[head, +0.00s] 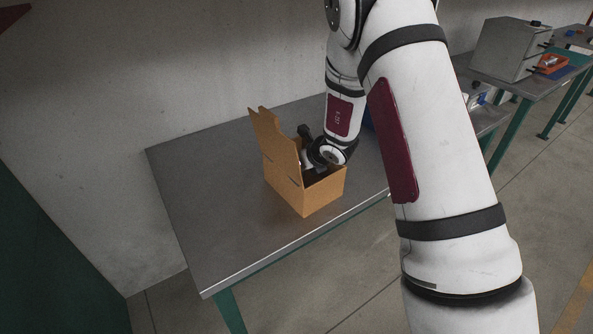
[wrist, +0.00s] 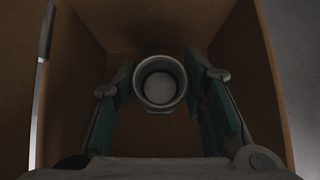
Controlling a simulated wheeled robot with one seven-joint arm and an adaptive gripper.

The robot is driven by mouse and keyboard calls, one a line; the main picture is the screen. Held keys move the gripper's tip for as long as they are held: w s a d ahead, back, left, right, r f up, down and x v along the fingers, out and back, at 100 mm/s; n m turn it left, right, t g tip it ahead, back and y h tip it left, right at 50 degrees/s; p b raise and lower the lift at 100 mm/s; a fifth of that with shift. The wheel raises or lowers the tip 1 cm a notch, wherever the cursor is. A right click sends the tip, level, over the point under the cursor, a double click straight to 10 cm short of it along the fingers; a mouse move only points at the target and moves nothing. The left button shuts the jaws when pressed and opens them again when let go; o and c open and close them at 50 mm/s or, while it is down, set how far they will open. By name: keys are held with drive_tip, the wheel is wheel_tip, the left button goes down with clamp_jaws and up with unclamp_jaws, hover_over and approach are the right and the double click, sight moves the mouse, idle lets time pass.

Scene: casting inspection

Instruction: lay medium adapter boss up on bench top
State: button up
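The adapter (wrist: 160,84) is a grey round part with a raised ring and a hollow centre, seen end-on in the wrist view inside a cardboard box (head: 318,198). My gripper (wrist: 160,90) reaches down into the box, with one green-padded finger on each side of the adapter. The pads lie very close to its rim; whether they touch it is too dark to tell. In the head view the box walls hide the adapter and my fingertips. The bench top (head: 215,190) is dark grey metal, and the box stands on it.
The box flap (head: 275,143) stands up on the left side. The bench is bare to the left of the box, back to the wall. My arm covers the bench's right end. Another bench with a grey cabinet (head: 505,50) and a red tray (head: 552,65) stands at the far right.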

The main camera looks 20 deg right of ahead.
clamp_jaws()
drive_tip(key=shift+r, duration=0.15)
wheel_tip(320, 180, up, 10)
drive_tip(key=shift+f+p, duration=0.1)
drive_tip(key=shift+p, duration=0.2)
